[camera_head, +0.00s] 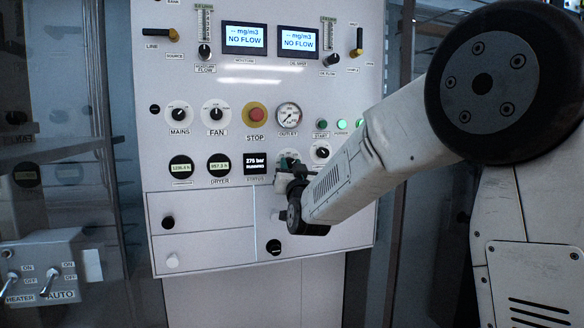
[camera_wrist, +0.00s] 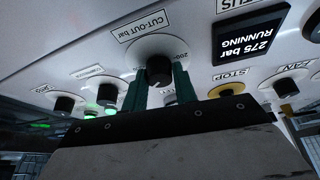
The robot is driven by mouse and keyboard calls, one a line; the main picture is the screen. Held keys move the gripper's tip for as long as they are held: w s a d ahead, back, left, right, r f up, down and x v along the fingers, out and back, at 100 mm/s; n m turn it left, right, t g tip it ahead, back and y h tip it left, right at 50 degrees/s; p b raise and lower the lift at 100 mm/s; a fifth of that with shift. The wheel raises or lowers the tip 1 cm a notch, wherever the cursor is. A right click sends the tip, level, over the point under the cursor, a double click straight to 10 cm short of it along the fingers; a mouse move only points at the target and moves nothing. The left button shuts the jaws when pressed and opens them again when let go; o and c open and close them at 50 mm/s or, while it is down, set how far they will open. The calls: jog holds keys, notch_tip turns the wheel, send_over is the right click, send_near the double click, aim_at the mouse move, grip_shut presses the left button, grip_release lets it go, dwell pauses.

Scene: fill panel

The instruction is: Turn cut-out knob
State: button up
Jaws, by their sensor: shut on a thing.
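The cut-out knob (camera_wrist: 159,70) is a black knob on a white round dial, under a "CUT-OUT bar" label (camera_wrist: 145,27) in the wrist view, which shows the panel tilted and some text upside down. My gripper (camera_wrist: 160,88) has its two green fingers on either side of the knob, shut on it. In the head view my gripper (camera_head: 288,160) is at the panel, right of the status display, and my wrist and forearm hide most of the knob there. The knob's exact angle is hard to read.
The status display (camera_head: 256,163) reads 275 bar, RUNNING in the wrist view. The red STOP button (camera_head: 256,114) and outlet gauge (camera_head: 288,115) are above my gripper. Another black knob (camera_head: 320,152) is close on its right. Drawers (camera_head: 205,235) lie below.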

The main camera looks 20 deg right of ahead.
jog(key=m+h, duration=0.1)
jog(key=m, duration=0.1)
jog(key=m+g+h, duration=0.1)
jog(key=m, duration=0.2)
jog(key=shift+a+r+m+h, duration=0.1)
jog(key=shift+m+h, duration=0.2)
jog(key=shift+m+g+h, duration=0.7)
jog(key=shift+m, duration=1.6)
jog(key=o, duration=1)
jog(key=v, duration=0.8)
